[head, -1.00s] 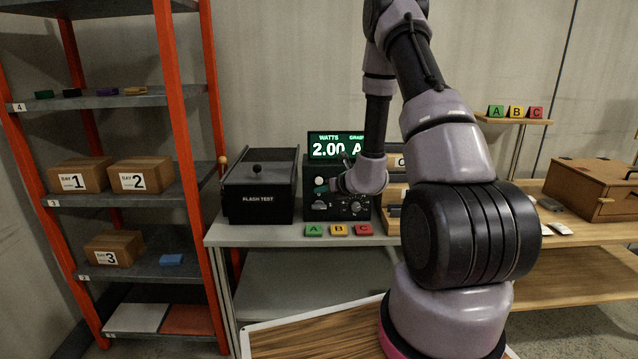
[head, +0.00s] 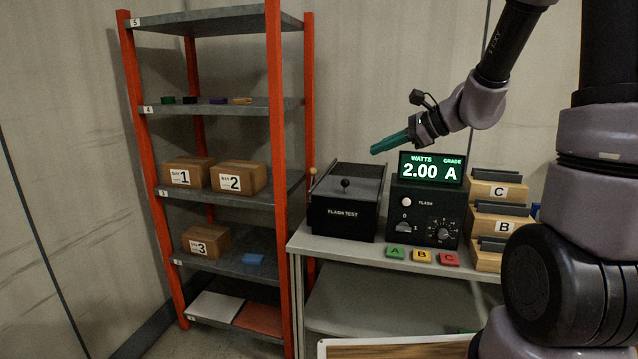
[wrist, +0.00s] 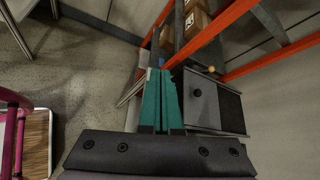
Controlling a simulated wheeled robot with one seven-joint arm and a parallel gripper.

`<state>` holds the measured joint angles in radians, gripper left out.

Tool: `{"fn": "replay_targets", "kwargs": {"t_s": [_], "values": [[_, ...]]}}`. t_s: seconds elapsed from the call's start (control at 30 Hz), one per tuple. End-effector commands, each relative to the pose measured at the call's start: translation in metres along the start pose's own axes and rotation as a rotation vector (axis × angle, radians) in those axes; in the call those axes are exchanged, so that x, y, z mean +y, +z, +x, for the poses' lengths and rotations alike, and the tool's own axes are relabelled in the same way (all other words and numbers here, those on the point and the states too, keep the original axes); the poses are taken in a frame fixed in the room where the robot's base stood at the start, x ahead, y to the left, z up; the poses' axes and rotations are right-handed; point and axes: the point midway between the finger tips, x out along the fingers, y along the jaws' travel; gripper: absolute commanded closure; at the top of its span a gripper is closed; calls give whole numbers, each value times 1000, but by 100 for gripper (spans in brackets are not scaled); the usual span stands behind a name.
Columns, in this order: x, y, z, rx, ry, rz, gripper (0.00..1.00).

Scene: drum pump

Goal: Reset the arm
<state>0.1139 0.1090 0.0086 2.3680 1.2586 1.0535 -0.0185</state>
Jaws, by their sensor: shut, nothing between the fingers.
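My gripper (head: 391,142) has long teal fingers, pressed together and empty. In the head view it is raised above the black flash test box (head: 345,203), pointing left toward the shelf rack, apart from everything. In the wrist view the closed fingers (wrist: 159,80) point up the picture. The flash test box also shows there, to the right of the fingers (wrist: 212,104). The tester panel (head: 424,215), with a green display reading 2.00 A, stands right of the box and below my wrist.
An orange-post shelf rack (head: 280,140) with boxes labelled 1 (head: 188,171), 2 (head: 238,177) and 3 (head: 206,241) stands at left. Green, yellow and red blocks A, B, C (head: 422,256) lie along the bench front. Wooden trays (head: 497,222) stand at right. Air around my gripper is clear.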

Motion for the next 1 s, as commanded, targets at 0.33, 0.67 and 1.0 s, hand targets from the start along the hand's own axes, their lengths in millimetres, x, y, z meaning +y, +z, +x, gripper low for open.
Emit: {"fn": "replay_targets", "kwargs": {"t_s": [0.33,0.67,1.0], "values": [[82,63,-103,231,242,-771,100],[113,63,-194,554,359,-1303,100],[115,61,-211,628,382,-1392,100]]}}
